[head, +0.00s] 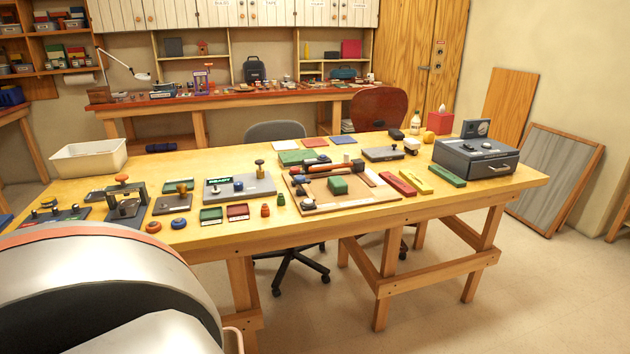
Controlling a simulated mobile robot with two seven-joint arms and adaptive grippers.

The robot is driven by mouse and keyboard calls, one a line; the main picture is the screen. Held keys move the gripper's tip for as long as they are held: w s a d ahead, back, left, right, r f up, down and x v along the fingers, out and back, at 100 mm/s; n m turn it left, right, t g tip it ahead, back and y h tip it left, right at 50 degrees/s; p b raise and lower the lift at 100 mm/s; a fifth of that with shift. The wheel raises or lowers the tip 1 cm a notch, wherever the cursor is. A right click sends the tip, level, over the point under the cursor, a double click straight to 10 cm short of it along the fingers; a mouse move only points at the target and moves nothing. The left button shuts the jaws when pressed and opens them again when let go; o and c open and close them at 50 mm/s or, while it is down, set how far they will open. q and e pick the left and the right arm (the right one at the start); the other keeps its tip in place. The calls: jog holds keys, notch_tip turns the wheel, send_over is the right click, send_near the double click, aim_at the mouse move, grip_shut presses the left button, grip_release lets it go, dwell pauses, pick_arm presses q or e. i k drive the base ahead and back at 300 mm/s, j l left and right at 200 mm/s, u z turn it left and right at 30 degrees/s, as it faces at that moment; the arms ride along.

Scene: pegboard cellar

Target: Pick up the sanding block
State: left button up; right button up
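No thing in the head view is clearly recognisable as the sanding block. A green block (338,186) lies on a wooden board (372,204) near the middle of the workbench (310,238). Red (397,184), yellow (416,182) and green (447,176) bars lie to its right on the bench. I cannot tell from this distance whether any of these is the sanding block. Neither of my grippers is in view; a large white and grey part of my own body fills the lower left and hides the bench's near left corner.
Tools and a grey device (238,188) crowd the bench's left and middle. A white bin (90,159) stands at the back left, a grey drawer box (476,157) at the right end. Chairs stand behind the bench (274,131). Open floor (540,300) lies at the right.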

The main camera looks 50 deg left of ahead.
aim_at(337, 185)
jog(key=i+u, duration=0.25)
jog(key=u, duration=0.2)
jog(key=i+l+u, duration=0.2)
jog(key=u, duration=0.25)
jog(key=i+l+u, duration=0.25)
jog(key=u, duration=0.2)
jog(key=i+l+u, duration=0.2)
jog(key=u, duration=0.25)
jog(key=i+l+u, duration=0.1)
jog(key=l+u, duration=0.4)
jog(key=i+l+u, duration=0.1)
jog(key=l+u, duration=0.6)
jog(key=i+l, duration=0.05)
jog(key=l, duration=0.05)
